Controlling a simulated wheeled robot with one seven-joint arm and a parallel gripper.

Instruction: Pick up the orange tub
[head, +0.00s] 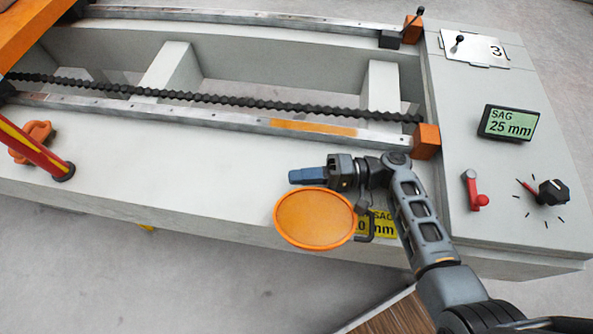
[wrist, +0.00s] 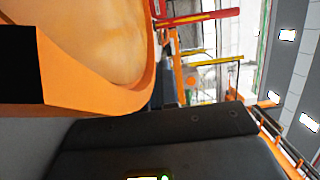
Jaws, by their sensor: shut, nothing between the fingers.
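The orange tub (head: 314,219) shows in the head view as a round orange shape at the front edge of the grey bench, just below my gripper. It covers part of a yellow label; what bears it is hidden. My gripper (head: 303,176) has blue fingertips, points left and is shut with nothing in it. It is just above the tub's far rim in the picture; I cannot tell whether they touch. In the wrist view the tub (wrist: 110,95) fills the upper left, close to the camera, with its curved rim and a black patch at the left edge.
The grey bench (head: 230,218) carries rails and a dark chain (head: 220,97) behind my gripper. A red-and-yellow post (head: 35,148) stands at left. A SAG display (head: 508,123), a red lever (head: 474,190) and a black knob (head: 551,191) are at right. A brown surface (head: 395,316) lies below.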

